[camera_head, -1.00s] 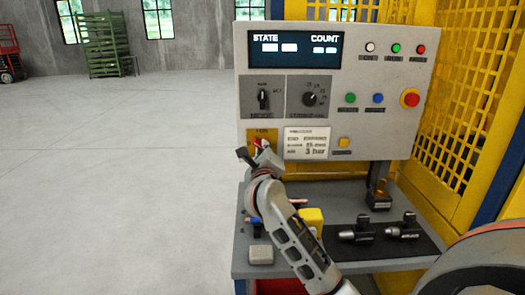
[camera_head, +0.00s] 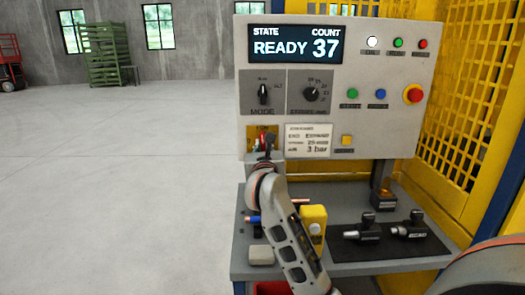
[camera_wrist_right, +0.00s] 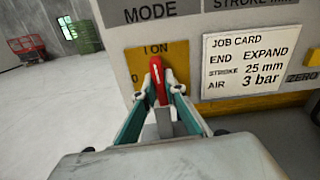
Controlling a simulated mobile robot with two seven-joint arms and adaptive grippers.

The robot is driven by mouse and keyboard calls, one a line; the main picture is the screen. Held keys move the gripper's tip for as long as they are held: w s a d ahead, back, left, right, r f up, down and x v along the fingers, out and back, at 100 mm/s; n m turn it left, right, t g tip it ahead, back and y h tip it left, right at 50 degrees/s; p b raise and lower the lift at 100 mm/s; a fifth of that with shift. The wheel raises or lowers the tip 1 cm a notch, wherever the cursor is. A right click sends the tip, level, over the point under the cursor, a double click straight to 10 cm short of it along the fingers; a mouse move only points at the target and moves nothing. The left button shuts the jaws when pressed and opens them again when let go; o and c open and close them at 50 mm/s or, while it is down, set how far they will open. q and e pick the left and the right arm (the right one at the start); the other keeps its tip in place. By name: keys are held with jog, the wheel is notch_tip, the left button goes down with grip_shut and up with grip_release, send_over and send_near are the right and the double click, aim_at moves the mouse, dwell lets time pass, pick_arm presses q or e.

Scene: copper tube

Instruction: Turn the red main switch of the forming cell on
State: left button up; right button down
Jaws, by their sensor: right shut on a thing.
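The red main switch (camera_wrist_right: 158,82) sits on a yellow plate (camera_wrist_right: 172,55) at the panel's lower left. In the right wrist view its handle points up at the "I ON" mark. In the head view it is mostly hidden by my right gripper (camera_head: 264,157), with a little red (camera_head: 267,140) showing. My right gripper, also seen in the wrist view (camera_wrist_right: 159,92), is shut on the handle, one finger on each side. The panel display (camera_head: 295,46) reads "READY" and "COUNT 37". My left gripper is not in view.
The grey panel (camera_head: 360,125) has a mode knob (camera_head: 263,94), a stroke knob (camera_head: 311,94) and a red stop button (camera_head: 414,93). Below, a bench (camera_head: 340,268) holds a yellow block (camera_head: 313,222) and black tools (camera_head: 362,229). Open floor lies left.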

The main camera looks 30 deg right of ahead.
jog(key=shift+m, duration=0.5)
jog(key=c, duration=2.1)
grip_release()
jog(key=v, duration=1.2)
jog(key=shift+f, duration=0.1)
